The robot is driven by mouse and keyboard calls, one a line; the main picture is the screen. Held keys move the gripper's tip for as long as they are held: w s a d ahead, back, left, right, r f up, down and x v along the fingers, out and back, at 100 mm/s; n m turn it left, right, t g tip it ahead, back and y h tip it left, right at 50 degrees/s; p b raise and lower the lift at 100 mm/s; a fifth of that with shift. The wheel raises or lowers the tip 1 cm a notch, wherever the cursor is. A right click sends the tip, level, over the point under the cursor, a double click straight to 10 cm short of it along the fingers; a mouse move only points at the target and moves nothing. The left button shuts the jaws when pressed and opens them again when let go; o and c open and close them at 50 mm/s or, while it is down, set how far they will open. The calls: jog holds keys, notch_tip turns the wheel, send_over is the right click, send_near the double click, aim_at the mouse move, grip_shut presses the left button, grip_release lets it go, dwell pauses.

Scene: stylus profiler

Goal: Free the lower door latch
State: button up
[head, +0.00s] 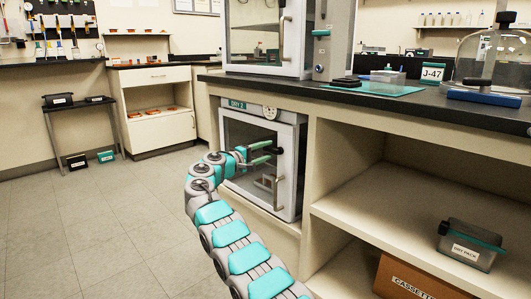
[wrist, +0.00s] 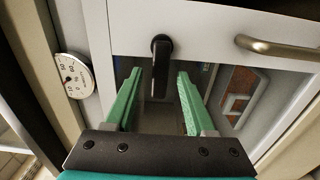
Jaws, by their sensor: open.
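The lower cabinet, labelled DRY 2 (head: 237,105), sits under the counter with its glass-fronted door (head: 245,135) shut. My gripper (head: 262,153) is in front of the door at latch height. In the wrist view its two green fingers (wrist: 158,88) are open, one on each side of the lever, with gaps visible on both sides. Whether the fingertips touch the door I cannot tell.
A metal door handle (wrist: 275,47) is right of the latch in the wrist view. A round dial gauge (wrist: 75,75) is at left. The counter (head: 400,103) overhangs the cabinet. Open shelves with a dry pack box (head: 470,245) are at right.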

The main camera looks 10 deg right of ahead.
jog(key=v, duration=0.7)
jog(key=shift+s+a, duration=0.2)
jog(key=shift+a, duration=0.1)
dwell(0.6)
